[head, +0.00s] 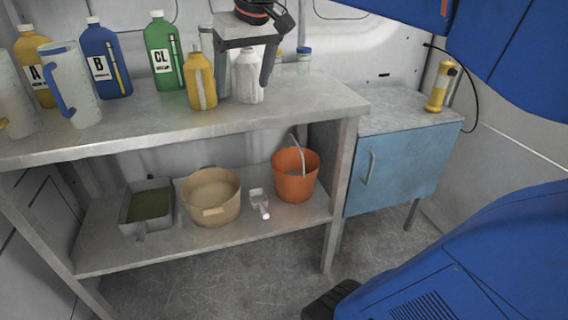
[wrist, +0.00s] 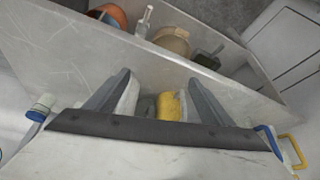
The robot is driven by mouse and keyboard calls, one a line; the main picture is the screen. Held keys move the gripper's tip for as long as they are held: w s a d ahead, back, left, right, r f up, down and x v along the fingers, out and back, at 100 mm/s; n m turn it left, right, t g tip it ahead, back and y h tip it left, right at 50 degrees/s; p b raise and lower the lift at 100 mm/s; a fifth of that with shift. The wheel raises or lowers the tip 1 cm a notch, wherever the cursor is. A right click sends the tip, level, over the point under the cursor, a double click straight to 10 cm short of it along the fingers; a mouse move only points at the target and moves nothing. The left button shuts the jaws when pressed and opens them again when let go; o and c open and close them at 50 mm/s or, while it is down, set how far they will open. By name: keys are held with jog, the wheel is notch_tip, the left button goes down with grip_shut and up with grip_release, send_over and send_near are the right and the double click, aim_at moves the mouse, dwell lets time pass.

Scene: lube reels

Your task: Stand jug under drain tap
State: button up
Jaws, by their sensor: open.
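A clear jug with a blue handle (head: 80,88) stands upright on the bench at the left. A second clear jug with a yellow handle (head: 14,105) is cut by the left edge. In the wrist view, the blue handle (wrist: 268,140) and yellow handle (wrist: 293,152) show at the lower right. My gripper (head: 245,88) is open above the bench, right of both jugs and apart from them. In the head view its fingers flank a white bottle (head: 249,72); contact cannot be told. The gripper also shows in the wrist view (wrist: 160,92). I cannot make out a drain tap.
A yellow bottle (head: 201,82) stands close left of my gripper. Bottles A (head: 38,68), B (head: 105,62) and CL (head: 163,52) line the back. The shelf below holds a grey pan (head: 128,215), tan tub (head: 235,212), white scoop-like item (head: 258,200) and orange bucket (head: 295,185).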

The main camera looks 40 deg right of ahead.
jog(key=shift+o, duration=0.4)
jog(key=s+f, duration=0.8)
jog(key=f, duration=0.4)
jog(key=s+a+f, duration=0.1)
jog(key=s+f, duration=0.8)
jog(key=f, duration=0.4)
jog(key=shift+s+a+f, duration=0.15)
jog(key=shift+s+f, duration=0.05)
jog(key=shift+s, duration=0.05)
